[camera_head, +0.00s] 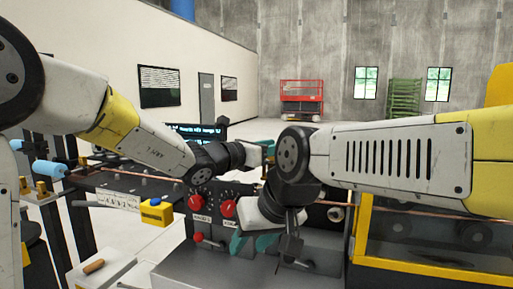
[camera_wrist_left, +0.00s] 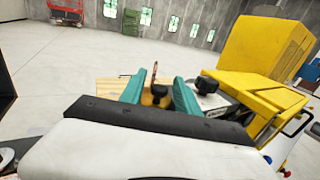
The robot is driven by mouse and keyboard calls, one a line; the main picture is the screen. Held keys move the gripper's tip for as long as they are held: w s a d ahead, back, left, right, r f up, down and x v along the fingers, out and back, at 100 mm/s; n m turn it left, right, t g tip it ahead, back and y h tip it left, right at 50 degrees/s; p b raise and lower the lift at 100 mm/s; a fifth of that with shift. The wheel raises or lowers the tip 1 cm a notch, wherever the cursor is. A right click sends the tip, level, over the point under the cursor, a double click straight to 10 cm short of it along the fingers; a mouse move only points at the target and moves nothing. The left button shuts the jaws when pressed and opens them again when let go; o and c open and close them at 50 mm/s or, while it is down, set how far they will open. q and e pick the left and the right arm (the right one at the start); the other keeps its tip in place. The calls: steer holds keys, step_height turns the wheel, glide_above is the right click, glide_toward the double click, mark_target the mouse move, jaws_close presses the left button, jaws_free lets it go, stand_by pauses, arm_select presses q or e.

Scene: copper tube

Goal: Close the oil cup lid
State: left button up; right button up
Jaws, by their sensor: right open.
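I cannot pick out the oil cup or its lid for certain. In the left wrist view, an amber part (camera_wrist_left: 150,100) with a black knob (camera_wrist_left: 159,89) shows between the teal fingers of my left gripper (camera_wrist_left: 158,95). These fingers are apart; I cannot tell whether they touch the part. In the head view my left gripper (camera_head: 262,150) is at the far side of the machine, partly hidden by my right arm. My right gripper (camera_head: 253,243) points down in front of the control panel (camera_head: 212,226), its teal fingers apart with nothing visible between them.
The panel carries red knobs (camera_head: 228,208) and a red button (camera_head: 198,237). A yellow box with a blue button (camera_head: 155,213) stands left. A yellow-framed enclosure (camera_head: 435,262) and copper tube (camera_head: 400,210) are at right. The grey surface (camera_head: 215,270) in front is clear.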

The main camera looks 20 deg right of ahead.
arm_select(q)
steer(key=shift+v, duration=3.9)
arm_select(e)
steer(key=shift+o, duration=0.2)
